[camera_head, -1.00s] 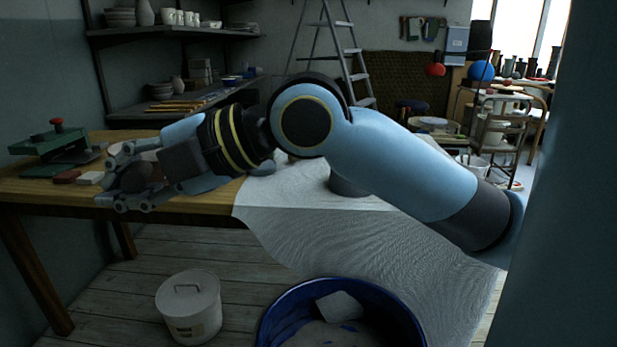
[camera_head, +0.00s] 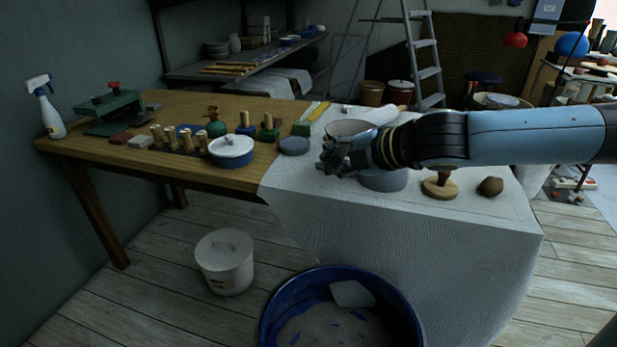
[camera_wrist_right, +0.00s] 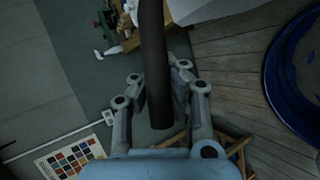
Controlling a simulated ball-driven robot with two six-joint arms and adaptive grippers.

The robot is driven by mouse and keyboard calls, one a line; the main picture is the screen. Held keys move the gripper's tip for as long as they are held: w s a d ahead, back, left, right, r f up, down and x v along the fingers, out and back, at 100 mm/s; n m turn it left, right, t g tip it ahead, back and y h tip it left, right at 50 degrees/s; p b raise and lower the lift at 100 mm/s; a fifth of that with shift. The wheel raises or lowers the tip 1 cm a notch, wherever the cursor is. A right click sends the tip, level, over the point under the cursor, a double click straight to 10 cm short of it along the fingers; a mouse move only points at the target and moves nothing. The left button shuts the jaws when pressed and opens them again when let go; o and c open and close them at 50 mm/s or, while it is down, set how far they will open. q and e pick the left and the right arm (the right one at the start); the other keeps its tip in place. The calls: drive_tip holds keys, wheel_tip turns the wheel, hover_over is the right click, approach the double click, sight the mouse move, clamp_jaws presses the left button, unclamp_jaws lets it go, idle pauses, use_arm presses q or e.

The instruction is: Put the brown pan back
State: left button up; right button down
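I cannot make out a brown pan with certainty in either view. My right gripper (camera_head: 340,158) reaches in from the right above the near part of the table, pointing left. In the head view it hides part of a pale bowl (camera_head: 348,127) behind it. In the right wrist view its fingers (camera_wrist_right: 158,82) stand apart, with a long dark bar (camera_wrist_right: 153,45) between them. I cannot tell whether they touch the bar or what it is. My left gripper is out of view.
A white cloth (camera_head: 470,215) covers the table's right part. A blue-grey disc (camera_head: 294,146), a lidded pot (camera_head: 231,158), a wooden-handled piece (camera_head: 440,189) and a brown lump (camera_head: 490,187) stand around the gripper. A blue tub (camera_head: 408,318) and white bucket (camera_head: 224,275) stand on the floor.

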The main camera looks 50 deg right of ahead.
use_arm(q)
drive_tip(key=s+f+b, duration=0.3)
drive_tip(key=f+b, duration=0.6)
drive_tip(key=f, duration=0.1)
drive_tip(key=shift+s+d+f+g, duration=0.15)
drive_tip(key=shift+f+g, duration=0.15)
use_arm(e)
drive_tip(key=w+f, duration=1)
drive_tip(key=shift+d, duration=0.45)
drive_tip(key=c, duration=2)
unclamp_jaws()
drive_tip(key=shift+f, duration=0.25)
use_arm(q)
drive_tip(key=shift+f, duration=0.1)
use_arm(e)
drive_tip(key=o, duration=0.5)
use_arm(q)
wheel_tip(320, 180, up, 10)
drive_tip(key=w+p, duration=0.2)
drive_tip(key=p, duration=0.7)
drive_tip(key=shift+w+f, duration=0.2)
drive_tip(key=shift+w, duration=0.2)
use_arm(e)
drive_tip(key=v, duration=1.2)
drive_tip(key=shift+r, duration=0.25)
